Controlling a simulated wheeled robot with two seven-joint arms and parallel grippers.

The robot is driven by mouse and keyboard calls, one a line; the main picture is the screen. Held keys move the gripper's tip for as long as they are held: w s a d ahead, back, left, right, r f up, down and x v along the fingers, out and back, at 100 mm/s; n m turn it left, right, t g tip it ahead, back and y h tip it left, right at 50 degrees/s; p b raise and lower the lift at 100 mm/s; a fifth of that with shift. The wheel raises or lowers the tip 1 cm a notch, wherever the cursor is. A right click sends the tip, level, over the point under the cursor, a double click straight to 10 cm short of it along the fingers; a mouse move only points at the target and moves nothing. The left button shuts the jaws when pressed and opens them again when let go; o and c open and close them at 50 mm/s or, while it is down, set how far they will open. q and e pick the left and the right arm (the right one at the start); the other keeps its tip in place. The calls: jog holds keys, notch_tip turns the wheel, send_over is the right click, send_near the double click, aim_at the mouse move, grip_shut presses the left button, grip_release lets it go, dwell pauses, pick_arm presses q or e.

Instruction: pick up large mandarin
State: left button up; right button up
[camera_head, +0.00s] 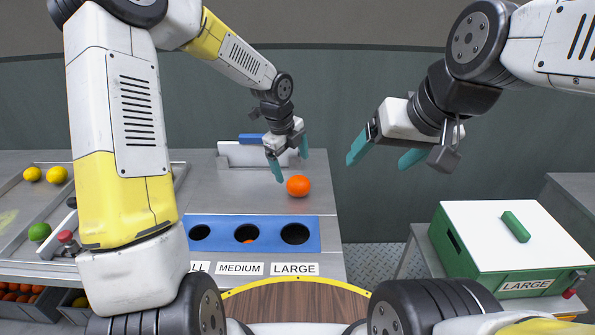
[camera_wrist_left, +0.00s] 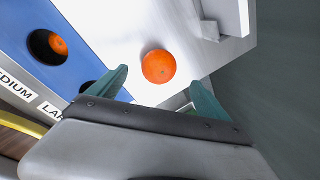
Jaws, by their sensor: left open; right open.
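The large mandarin (camera_head: 298,186) is a round orange fruit on the grey metal counter, just behind the hole above the LARGE label. It also shows in the left wrist view (camera_wrist_left: 158,66), beyond the fingertips and roughly between them. My left gripper (camera_head: 291,160) is open and empty, with its teal fingers above and behind the mandarin and apart from it. The same fingers show in the left wrist view (camera_wrist_left: 158,82). My right gripper (camera_head: 382,155) is open and empty in the air to the right of the counter.
A blue sizing panel (camera_head: 270,233) with round holes lies in front; an orange fruit (camera_head: 247,236) sits in the MEDIUM hole. A green box (camera_head: 465,262) with a white lid and LARGE label stands at right. A tray (camera_head: 20,208) with lemons and a lime is at left.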

aim_at(297, 179)
pick_arm(q)
jog(key=x, duration=0.7)
jog(key=shift+d+f, duration=0.25)
jog(key=shift+f, duration=0.1)
jog(key=c, duration=1.6)
